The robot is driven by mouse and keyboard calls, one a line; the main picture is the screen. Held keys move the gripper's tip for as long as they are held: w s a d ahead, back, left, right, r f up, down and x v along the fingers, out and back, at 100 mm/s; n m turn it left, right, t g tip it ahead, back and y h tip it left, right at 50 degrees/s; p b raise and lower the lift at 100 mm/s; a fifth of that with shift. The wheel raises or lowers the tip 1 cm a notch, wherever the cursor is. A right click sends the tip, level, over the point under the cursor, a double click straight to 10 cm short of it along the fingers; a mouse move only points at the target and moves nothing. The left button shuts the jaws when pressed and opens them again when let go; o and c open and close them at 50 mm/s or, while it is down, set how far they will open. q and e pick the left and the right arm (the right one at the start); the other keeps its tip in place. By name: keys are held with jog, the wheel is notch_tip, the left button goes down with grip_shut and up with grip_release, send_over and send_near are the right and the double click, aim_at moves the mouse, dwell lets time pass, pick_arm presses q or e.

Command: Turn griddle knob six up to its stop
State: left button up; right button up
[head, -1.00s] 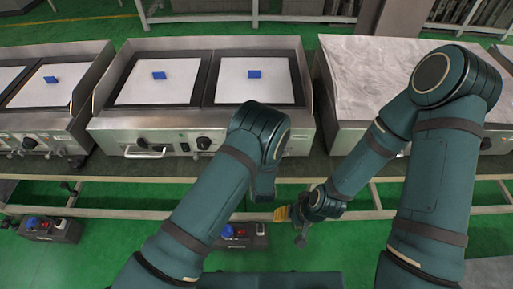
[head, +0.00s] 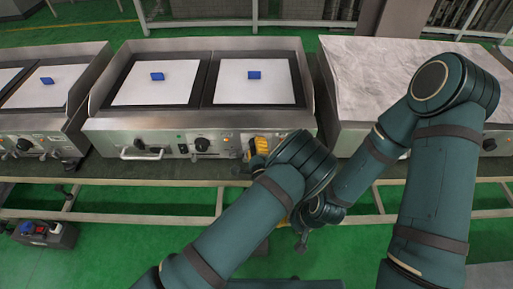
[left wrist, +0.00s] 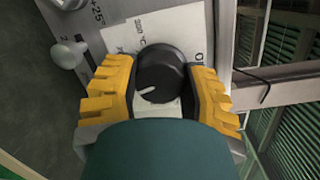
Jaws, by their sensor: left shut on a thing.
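My left gripper (head: 258,148) is at the front panel of the middle griddle (head: 222,141), at its right part. In the left wrist view its yellow fingers (left wrist: 162,92) are shut on a round black knob (left wrist: 160,72), one finger on each side. The knob's white pointer line points to the lower left in that view. I cannot read a knob number.
Another black knob (head: 201,145) and a black switch (head: 183,148) sit left on the panel. A pale rounded handle (left wrist: 68,54) is beside the held knob in the left wrist view. Blue blocks (head: 254,75) lie on the griddle. A marbled-top unit (head: 385,80) stands to the right.

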pick_arm(q)
jog(key=shift+w+r, duration=0.1)
jog(key=shift+r, duration=0.1)
jog(key=o, duration=1.1)
jog(key=shift+a, duration=0.1)
jog(key=shift+o, duration=0.7)
jog(key=shift+f, duration=0.1)
notch_tip(320, 180, up, 10)
jog(key=shift+r, duration=0.15)
